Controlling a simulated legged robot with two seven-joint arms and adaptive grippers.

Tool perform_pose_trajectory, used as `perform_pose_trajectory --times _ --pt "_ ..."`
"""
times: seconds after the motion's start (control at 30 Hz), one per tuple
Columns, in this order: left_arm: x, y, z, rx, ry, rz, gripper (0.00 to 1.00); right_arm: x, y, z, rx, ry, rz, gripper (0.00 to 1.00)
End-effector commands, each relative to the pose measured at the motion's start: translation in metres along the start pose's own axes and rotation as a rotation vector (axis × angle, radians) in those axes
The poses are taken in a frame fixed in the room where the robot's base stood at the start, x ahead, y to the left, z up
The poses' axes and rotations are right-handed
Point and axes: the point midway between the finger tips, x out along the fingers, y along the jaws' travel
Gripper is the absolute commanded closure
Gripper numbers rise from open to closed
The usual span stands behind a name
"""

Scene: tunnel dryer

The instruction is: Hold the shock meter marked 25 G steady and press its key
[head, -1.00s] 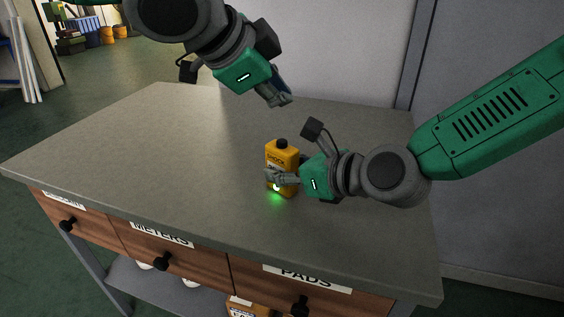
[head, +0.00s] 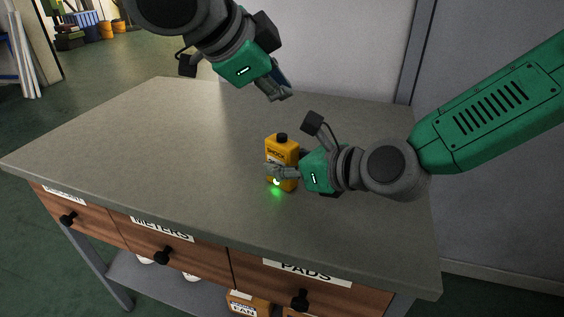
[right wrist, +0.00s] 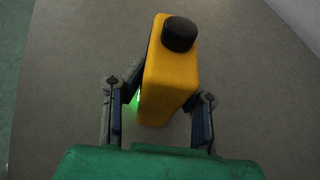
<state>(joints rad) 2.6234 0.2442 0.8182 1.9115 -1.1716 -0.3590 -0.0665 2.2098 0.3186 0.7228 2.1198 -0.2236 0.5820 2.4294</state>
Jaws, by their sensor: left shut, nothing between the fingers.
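The shock meter (head: 283,152) is a yellow, upright block with a black knob on top, standing on the table. Its label reads "SHOCK"; my right finger covers the lines below, so I cannot read the rating. A bright green glow shows low on its front. My right gripper (head: 283,172) is shut on the meter from the right side. In the right wrist view the meter (right wrist: 170,85) is between the two fingers (right wrist: 162,108). My left gripper (head: 280,94) is shut and empty, above and behind the meter, apart from it. I cannot make out the key.
The grey tabletop (head: 150,140) is otherwise clear. Drawers below carry labels, among them "METERS" (head: 161,229) and "PADS" (head: 306,272). A shelf with boxes (head: 247,303) is underneath. A pale wall stands behind the table.

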Motion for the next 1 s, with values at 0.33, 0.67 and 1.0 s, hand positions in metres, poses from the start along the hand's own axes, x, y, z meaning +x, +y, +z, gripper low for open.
perform_pose_trajectory --times 0.33,0.67,1.0 --pt "0.000 0.000 0.000 0.000 0.000 0.000 1.00 0.000 0.000 0.000 0.000 0.000 0.000 0.50" --pt "0.000 0.000 0.000 0.000 0.000 0.000 1.00 -0.034 -0.001 0.001 0.003 -0.002 -0.001 0.50" --pt "0.000 0.000 0.000 0.000 0.000 0.000 1.00 -0.101 -0.002 0.000 0.003 -0.002 -0.002 0.50"
